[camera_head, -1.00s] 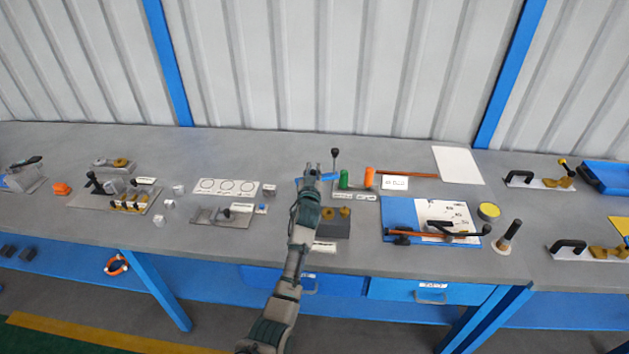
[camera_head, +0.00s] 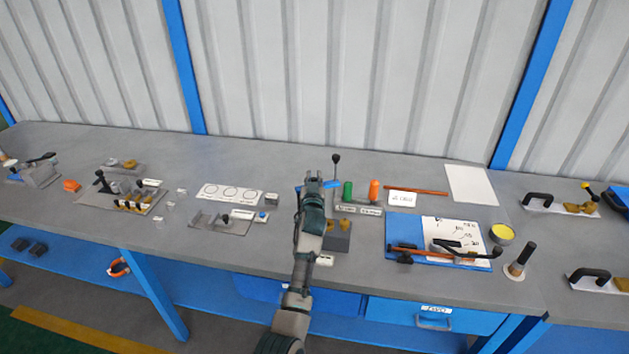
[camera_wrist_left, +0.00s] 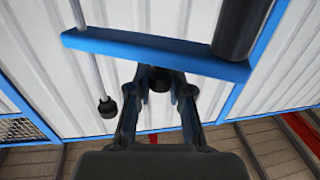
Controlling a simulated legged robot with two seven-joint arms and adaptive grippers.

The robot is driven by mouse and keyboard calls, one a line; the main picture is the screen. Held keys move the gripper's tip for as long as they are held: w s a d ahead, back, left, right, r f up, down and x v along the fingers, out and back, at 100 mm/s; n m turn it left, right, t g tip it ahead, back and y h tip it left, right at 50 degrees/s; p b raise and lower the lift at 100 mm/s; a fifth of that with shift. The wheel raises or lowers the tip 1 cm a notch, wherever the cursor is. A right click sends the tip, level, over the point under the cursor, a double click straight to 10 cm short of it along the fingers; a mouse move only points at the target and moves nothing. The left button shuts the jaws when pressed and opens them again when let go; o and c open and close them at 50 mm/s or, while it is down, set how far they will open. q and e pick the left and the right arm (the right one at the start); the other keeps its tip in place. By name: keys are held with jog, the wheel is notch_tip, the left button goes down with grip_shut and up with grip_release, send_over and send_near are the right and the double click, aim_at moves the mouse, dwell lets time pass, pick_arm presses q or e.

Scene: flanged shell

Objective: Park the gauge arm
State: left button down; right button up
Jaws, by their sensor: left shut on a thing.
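The gauge arm seems to be the blue bar (camera_head: 331,184) at the middle of the bench, beside a thin upright rod with a black ball top (camera_head: 336,160). My left gripper (camera_head: 313,178) is at the bar and covers part of it. In the left wrist view the blue bar (camera_wrist_left: 110,42) runs across above my left gripper (camera_wrist_left: 158,88). Its fingers are shut on a dark round knob (camera_wrist_left: 159,79) at the bar's edge. My forearm hides part of the bench below. My right gripper is not in view.
Green (camera_head: 348,191) and orange (camera_head: 374,190) cylinders stand close to the right of the bar. A blue board with a printed sheet (camera_head: 400,228) lies farther right. A white card with circles (camera_head: 231,195) lies to the left. A corrugated wall (camera_head: 330,80) stands behind the bench.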

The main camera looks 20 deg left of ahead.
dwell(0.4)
pick_arm(q)
jog(key=c, duration=1)
grip_release()
jog(key=shift+c, duration=0.2)
jog(key=v, duration=1.2)
